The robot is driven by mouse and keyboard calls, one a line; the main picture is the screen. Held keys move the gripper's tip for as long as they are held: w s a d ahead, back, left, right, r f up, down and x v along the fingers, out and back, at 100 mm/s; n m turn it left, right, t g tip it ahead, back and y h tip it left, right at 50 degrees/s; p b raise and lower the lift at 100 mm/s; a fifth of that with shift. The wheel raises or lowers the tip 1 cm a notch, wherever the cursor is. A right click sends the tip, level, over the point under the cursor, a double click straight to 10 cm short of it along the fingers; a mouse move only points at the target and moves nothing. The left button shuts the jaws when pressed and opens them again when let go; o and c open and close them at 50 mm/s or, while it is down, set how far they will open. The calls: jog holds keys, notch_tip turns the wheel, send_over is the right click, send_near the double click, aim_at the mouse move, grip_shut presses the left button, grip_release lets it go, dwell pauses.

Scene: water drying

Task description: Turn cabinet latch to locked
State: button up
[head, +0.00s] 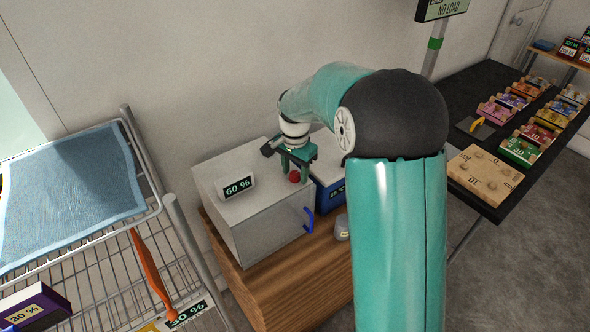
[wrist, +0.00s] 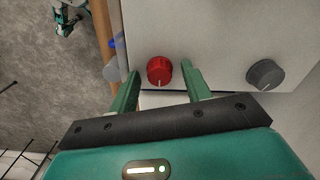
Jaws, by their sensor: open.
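The light grey cabinet (head: 275,225) stands on a wooden bench, with a "60 %" display (head: 238,187) on top and a blue handle (head: 308,219) at its front. A round red knob (head: 294,176), apparently the latch, sits on the cabinet; in the wrist view the red knob (wrist: 160,71) has a ridge across its face. My gripper (head: 297,168) is over the cabinet's right part. In the wrist view my gripper (wrist: 160,76) is open, one finger on each side of the red knob, with gaps showing. A grey knob (wrist: 265,75) is to the right.
A blue box (head: 330,196) with a display stands right of the cabinet. A small grey jar (head: 342,232) is on the wooden bench (head: 275,285). A wire rack with a blue cloth (head: 70,195) is at left. A black table (head: 490,85) with colored blocks is at right.

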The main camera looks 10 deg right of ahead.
jog(key=c, duration=1)
jog(key=shift+n, duration=0.3)
jog(key=n, duration=0.8)
jog(key=shift+n, duration=0.4)
jog(key=n, duration=0.4)
jog(key=shift+n, duration=2.4)
